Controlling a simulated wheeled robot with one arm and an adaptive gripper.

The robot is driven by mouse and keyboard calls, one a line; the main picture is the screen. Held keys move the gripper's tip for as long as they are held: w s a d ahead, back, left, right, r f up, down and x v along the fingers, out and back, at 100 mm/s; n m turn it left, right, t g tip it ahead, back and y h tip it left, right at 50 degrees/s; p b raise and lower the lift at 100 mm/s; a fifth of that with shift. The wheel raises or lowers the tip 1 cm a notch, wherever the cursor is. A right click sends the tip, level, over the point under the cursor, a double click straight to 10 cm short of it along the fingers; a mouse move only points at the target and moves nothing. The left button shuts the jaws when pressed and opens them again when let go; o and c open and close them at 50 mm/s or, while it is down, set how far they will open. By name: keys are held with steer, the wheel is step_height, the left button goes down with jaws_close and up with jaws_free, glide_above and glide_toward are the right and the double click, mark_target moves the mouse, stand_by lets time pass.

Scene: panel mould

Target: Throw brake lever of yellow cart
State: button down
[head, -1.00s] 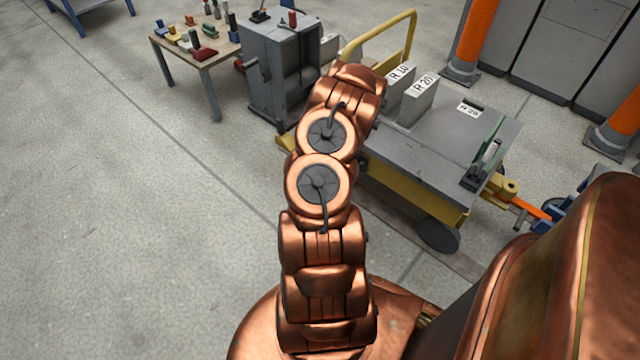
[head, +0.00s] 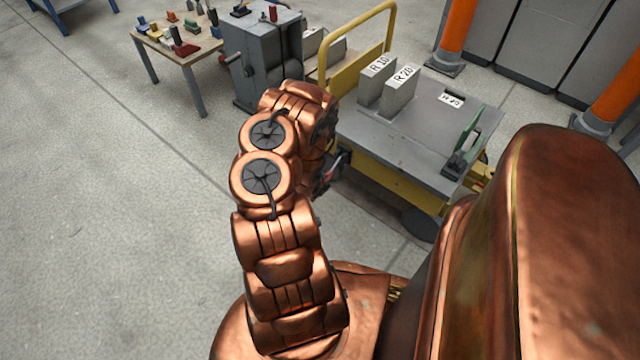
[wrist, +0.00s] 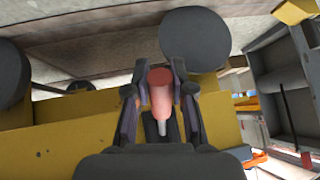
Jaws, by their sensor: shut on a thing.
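The yellow cart (head: 382,178) stands to the right of my arm in the head view, with a grey top and a yellow frame. Its yellow side (wrist: 60,145) fills much of the wrist view. A brake lever with a reddish grip (wrist: 160,92) and a pale shaft shows in the middle of the wrist view. My gripper (wrist: 160,88) is shut on the lever's grip, one finger on each side. In the head view my gripper (head: 330,172) is at the cart's near side, mostly hidden behind my arm.
Grey blocks marked R 10 (head: 376,82) and R 20 (head: 399,92) stand on the cart. A green-and-black fixture (head: 464,150) sits at its right end. A grey machine (head: 262,65) and a table with coloured parts (head: 178,52) stand behind. The floor at left is clear.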

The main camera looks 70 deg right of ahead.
steer(key=shift+s+d, duration=0.1)
steer(key=c, duration=1)
jaws_free()
steer(key=shift+o, duration=0.2)
steer(key=v, duration=1.2)
